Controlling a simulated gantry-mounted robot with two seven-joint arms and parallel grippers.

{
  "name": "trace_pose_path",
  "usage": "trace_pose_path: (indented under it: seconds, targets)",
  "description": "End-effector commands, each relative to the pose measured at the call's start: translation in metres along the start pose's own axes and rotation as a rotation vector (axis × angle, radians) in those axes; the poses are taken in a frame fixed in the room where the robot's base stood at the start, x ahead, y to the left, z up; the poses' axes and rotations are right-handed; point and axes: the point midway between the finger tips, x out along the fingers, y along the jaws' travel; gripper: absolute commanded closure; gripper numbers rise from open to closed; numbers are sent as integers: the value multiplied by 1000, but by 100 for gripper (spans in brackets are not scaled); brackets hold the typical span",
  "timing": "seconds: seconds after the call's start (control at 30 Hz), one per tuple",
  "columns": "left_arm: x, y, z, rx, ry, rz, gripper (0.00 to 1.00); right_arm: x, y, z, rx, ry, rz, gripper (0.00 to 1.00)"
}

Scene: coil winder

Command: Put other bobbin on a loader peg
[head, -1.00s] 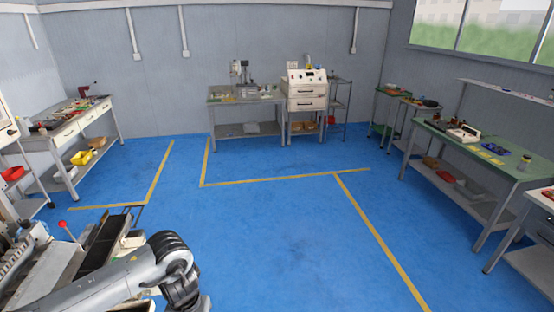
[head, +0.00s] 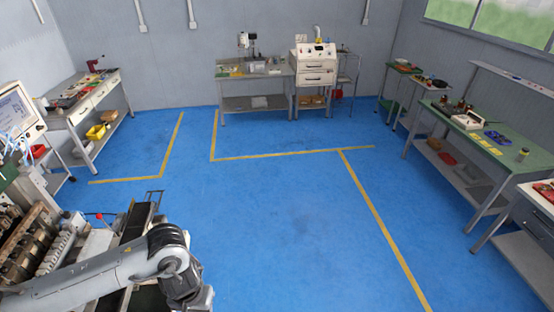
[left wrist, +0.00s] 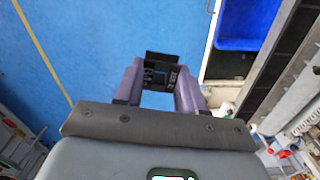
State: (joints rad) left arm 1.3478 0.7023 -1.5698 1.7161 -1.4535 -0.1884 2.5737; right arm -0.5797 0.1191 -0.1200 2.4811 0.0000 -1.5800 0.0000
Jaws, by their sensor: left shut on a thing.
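My left gripper (left wrist: 160,85) shows in the left wrist view with its two purple fingers shut on a small black square-edged piece (left wrist: 160,66) that looks like a bobbin. It is held over the blue floor, left of the machine's dark rail. In the head view my left arm reaches in at the lower left, and its gripper is out of sight. The coil winder (head: 50,240) stands at the left edge, with rows of metal parts and a dark strip (head: 136,222) beside it. I cannot make out the loader pegs. My right gripper is not in view.
A blue bin (left wrist: 240,25) lies beside the dark rail in the wrist view. Workbenches line the room: one left (head: 85,95), one at the back (head: 252,82), a green-topped one right (head: 470,135). The blue floor (head: 270,210) between them is clear.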

Motion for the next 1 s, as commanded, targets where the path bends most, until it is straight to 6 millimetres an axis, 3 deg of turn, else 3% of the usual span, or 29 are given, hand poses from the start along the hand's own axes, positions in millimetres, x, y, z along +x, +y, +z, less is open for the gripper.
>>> trace_pose_path:
  seconds: [0.37,0.57,0.67,0.8,1.0]
  targets:
    - [-3,-4,-4,89,0,0,89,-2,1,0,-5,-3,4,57]
    - [-18,-27,-56,158,7,-1,89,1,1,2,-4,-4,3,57]
    - [-2,-49,-84,143,3,-1,89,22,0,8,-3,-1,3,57]
    - [49,-94,-110,76,-3,1,89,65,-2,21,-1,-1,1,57]
    - [133,-153,-111,-58,-6,2,89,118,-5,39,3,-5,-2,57]
